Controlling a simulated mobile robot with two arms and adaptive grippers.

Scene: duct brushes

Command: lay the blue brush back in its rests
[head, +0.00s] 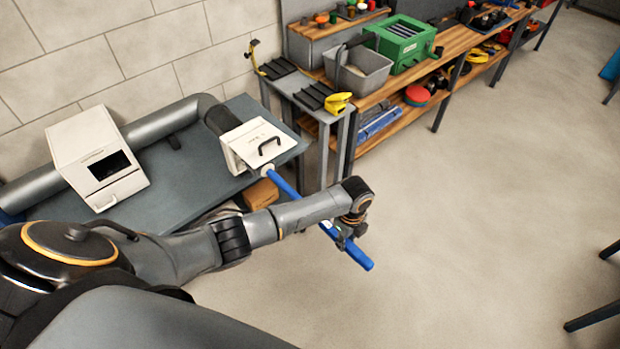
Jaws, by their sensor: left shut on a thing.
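The blue brush shows as a long blue rod (359,254) that slants from the white hatch box (258,143) down to the right, over open floor. Its upper end meets a round pale collar at the box front, and any brush head is hidden. My left gripper (342,238) is shut on the rod near its lower outer end. My forearm and wrist cover part of the rod. Black slotted rests (315,95) sit on a narrow grey stand (297,84), up and to the left of the gripper, and look empty. My right gripper is out of view.
A grey pipe (165,120) and a white box with a dark window (97,160) occupy the grey table. A yellow tool (338,103) lies by the rests. A wooden shelf bench (455,42) holds a grey bin (358,70) and green case (400,42).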

